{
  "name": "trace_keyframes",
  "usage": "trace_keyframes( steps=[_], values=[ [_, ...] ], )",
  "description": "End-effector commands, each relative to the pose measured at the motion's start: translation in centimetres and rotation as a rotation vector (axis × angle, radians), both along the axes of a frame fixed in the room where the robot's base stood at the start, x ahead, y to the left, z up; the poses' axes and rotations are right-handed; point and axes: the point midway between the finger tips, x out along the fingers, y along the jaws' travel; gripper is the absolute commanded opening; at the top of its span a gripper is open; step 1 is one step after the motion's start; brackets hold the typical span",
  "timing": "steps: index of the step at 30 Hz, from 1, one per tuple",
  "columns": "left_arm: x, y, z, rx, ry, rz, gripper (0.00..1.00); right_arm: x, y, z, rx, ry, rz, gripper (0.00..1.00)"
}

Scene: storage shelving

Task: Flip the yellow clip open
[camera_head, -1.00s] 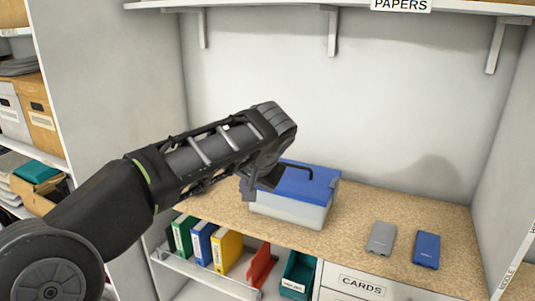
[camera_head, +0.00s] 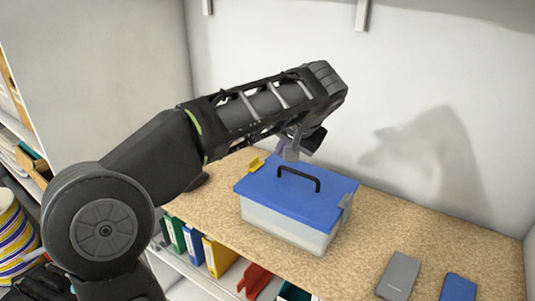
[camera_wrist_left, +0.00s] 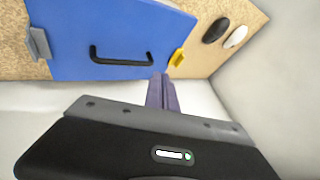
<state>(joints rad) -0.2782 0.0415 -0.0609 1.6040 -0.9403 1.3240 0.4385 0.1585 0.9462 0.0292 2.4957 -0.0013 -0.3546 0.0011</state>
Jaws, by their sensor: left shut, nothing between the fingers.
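The yellow clip (camera_head: 256,164) sits at the left end of the storage box, at the edge of its blue lid (camera_head: 270,195). It also shows in the left wrist view (camera_wrist_left: 177,58). I cannot tell for sure whether it is latched. The box has a clear, whitish body (camera_head: 285,224), a black handle (camera_head: 298,176) and a grey clip (camera_head: 346,201) at its right end. My left gripper (camera_head: 291,154) is shut and empty above the back of the lid. In the left wrist view its fingertips (camera_wrist_left: 161,78) are close beside the yellow clip, apparently not touching. My right gripper is not in view.
The box stands on a speckled countertop (camera_head: 355,235). A grey case (camera_head: 399,275) and a blue case (camera_head: 459,288) lie to the right. Colored binders (camera_head: 192,245) stand on the shelf below. A black oval thing (camera_wrist_left: 216,30) and a white one (camera_wrist_left: 236,37) lie beyond the clip.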

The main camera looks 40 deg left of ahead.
Motion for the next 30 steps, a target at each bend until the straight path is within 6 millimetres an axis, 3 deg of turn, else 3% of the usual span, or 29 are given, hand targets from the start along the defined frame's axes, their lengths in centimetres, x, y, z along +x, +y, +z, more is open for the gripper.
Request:
trace_keyframes(
  steps=[13, 28, 30],
  values=[
    [0.4, 0.6, -1.0, 0.000, 0.002, 0.001, 0.00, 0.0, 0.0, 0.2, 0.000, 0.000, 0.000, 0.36],
    [3.7, 5.0, -8.2, 0.000, 0.004, 0.001, 0.00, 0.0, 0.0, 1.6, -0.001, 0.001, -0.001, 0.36],
    [3.6, 6.4, -7.7, -0.001, 0.000, 0.004, 0.00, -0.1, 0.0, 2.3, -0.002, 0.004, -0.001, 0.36]
  ],
)
